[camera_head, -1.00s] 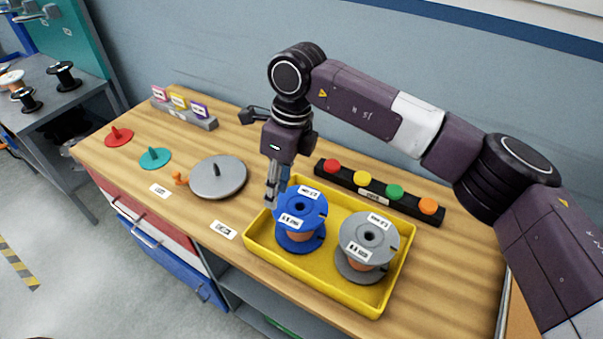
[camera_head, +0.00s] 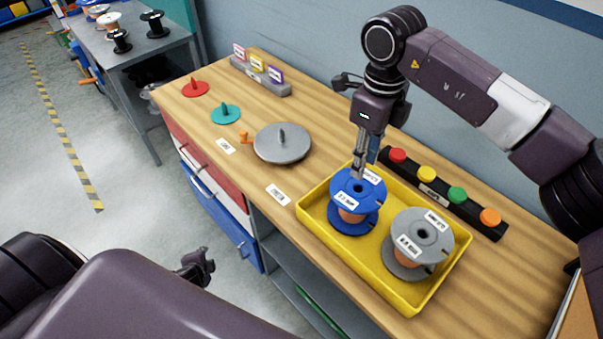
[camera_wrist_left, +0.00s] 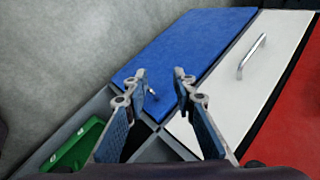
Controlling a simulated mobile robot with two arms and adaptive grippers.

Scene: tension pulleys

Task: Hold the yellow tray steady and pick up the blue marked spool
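The yellow tray (camera_head: 318,207) sits on the wooden bench near its front edge. In it stand the blue marked spool (camera_head: 366,203) on the left and a grey marked spool (camera_head: 437,242) on the right, both upright with copper-coloured windings. My right gripper (camera_head: 362,170) points down at the far side of the blue spool's top flange; whether its fingers touch or grip it is unclear. My left gripper (camera_head: 199,268) is low in front of the bench, apart from the tray. In the left wrist view it (camera_wrist_left: 158,84) is open and empty, facing the drawer fronts.
A black strip with several coloured knobs (camera_head: 440,190) lies behind the tray. A grey disc (camera_head: 282,143) and small red and teal discs (camera_head: 226,114) lie to the left. Drawers (camera_head: 215,215) and open shelves are under the bench front. Floor is clear at left.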

